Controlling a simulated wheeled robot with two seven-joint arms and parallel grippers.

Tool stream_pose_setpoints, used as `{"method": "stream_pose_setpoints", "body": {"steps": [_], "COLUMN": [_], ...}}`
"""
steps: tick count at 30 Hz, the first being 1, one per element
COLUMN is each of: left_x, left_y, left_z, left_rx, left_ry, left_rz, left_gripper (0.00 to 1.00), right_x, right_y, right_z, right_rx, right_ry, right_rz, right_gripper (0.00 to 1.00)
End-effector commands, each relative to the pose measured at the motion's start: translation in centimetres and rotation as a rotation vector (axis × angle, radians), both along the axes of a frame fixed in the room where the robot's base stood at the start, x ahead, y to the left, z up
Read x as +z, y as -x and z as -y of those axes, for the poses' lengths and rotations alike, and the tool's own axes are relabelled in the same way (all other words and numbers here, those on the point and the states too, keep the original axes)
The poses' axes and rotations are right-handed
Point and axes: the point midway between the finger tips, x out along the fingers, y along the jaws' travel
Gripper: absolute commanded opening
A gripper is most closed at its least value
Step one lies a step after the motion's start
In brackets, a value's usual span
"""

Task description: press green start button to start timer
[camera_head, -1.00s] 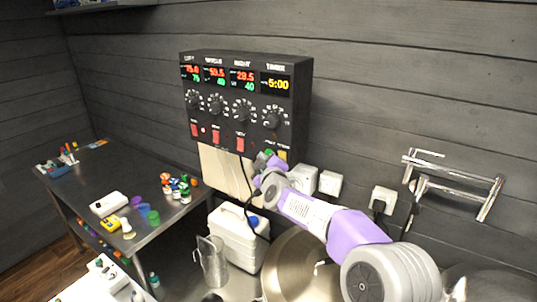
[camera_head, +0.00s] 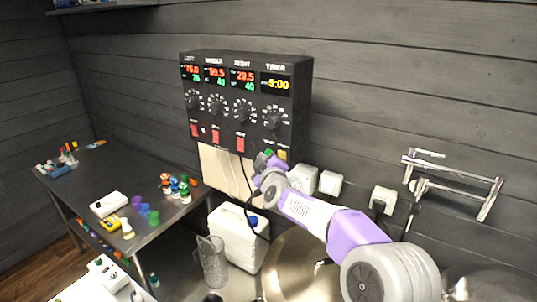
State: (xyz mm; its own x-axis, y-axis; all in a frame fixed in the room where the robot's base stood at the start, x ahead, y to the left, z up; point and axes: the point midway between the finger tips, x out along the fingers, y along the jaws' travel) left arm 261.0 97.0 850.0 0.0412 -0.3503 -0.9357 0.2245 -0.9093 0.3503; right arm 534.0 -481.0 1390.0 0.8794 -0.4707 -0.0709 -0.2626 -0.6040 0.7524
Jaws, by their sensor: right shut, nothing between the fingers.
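A black control box (camera_head: 222,122) hangs on the wall with several displays, knobs and red switches. Its right column, labelled timer, has a display (camera_head: 274,85) reading 5:00 in yellow. The green start button (camera_head: 268,153) shows small at the box's lower right edge, beside a yellow button (camera_head: 282,155). My right gripper (camera_head: 262,160) is shut and empty, just below and left of the green button. Whether it touches the button cannot be told. My left gripper is not in view.
A steel table (camera_head: 118,180) with bottles and small coloured items stands at the left. A white canister (camera_head: 237,236), a wire-mesh cylinder (camera_head: 212,262) and a large steel pot (camera_head: 290,262) lie below the box. White sockets (camera_head: 330,183) and a chrome rack (camera_head: 452,184) are on the wall at right.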

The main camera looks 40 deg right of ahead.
Motion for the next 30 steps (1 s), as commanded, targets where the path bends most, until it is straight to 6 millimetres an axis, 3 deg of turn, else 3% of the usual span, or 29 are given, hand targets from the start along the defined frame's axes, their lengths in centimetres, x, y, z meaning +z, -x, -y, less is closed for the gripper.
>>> {"method": "stream_pose_setpoints", "body": {"steps": [30], "left_x": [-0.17], "left_y": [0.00], "left_z": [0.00], "left_rx": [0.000], "left_ry": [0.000], "left_rz": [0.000], "left_gripper": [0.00], "right_x": [-0.02], "right_y": [-0.28], "right_z": [0.98], "right_rx": [0.000], "right_ry": [0.000], "right_rz": [0.000], "right_gripper": [0.00]}}
